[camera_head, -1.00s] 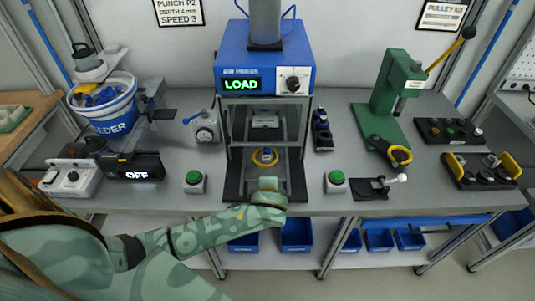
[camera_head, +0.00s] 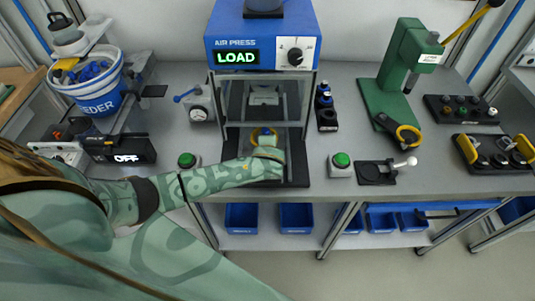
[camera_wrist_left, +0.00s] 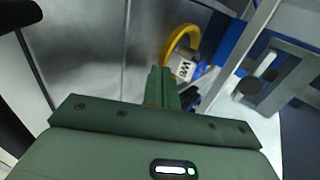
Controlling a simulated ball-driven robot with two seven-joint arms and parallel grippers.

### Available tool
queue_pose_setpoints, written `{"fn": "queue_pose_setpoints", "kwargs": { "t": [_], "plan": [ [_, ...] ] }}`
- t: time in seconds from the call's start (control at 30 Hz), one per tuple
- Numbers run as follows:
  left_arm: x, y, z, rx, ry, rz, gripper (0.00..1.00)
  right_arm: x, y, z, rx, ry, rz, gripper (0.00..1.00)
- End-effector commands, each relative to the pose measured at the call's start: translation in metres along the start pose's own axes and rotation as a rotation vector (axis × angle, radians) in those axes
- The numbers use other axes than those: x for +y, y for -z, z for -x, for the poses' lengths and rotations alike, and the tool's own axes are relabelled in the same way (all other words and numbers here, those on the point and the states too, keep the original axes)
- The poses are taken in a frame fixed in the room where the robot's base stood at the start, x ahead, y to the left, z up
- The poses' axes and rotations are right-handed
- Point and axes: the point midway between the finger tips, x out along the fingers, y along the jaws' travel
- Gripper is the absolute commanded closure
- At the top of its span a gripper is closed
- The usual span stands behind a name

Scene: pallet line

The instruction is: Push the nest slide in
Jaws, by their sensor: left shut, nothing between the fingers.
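The blue air press (camera_head: 262,30) shows LOAD on its green display. The nest slide (camera_head: 295,172) is a dark plate at the press's front opening, partly covered by my left arm. A yellow ring-shaped part (camera_head: 264,132) shows just beyond my left gripper (camera_head: 267,148). In the left wrist view, the yellow ring (camera_wrist_left: 179,42) and a white lettered block lie just past the fingertips of my shut left gripper (camera_wrist_left: 162,72). I cannot tell whether the fingertips touch them. My right gripper is not in view.
Green push buttons stand left (camera_head: 188,160) and right (camera_head: 341,160) of the press. A toggle clamp (camera_head: 380,172) sits further right, before a green hand press (camera_head: 398,75). A feeder bucket (camera_head: 92,85) is at the left. Blue bins (camera_head: 296,217) sit below the bench.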

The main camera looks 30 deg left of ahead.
Motion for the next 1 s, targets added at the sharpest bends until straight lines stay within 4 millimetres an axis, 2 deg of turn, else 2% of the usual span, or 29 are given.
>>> {"fn": "queue_pose_setpoints", "kwargs": {
  "t": [0.1,0.43,0.73,1.0],
  "plan": [
    [0.000,0.000,-0.005,0.000,0.000,0.000,1.00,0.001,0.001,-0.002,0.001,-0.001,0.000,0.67],
    [-0.001,0.000,-0.006,0.000,0.000,0.000,1.00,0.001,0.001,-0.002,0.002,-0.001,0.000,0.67],
    [-0.030,0.000,-0.040,-0.002,0.001,0.002,1.00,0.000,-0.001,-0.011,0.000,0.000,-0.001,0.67],
    [-0.034,0.000,-0.043,-0.001,-0.002,0.000,1.00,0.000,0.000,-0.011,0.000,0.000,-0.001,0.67]
  ]
}}
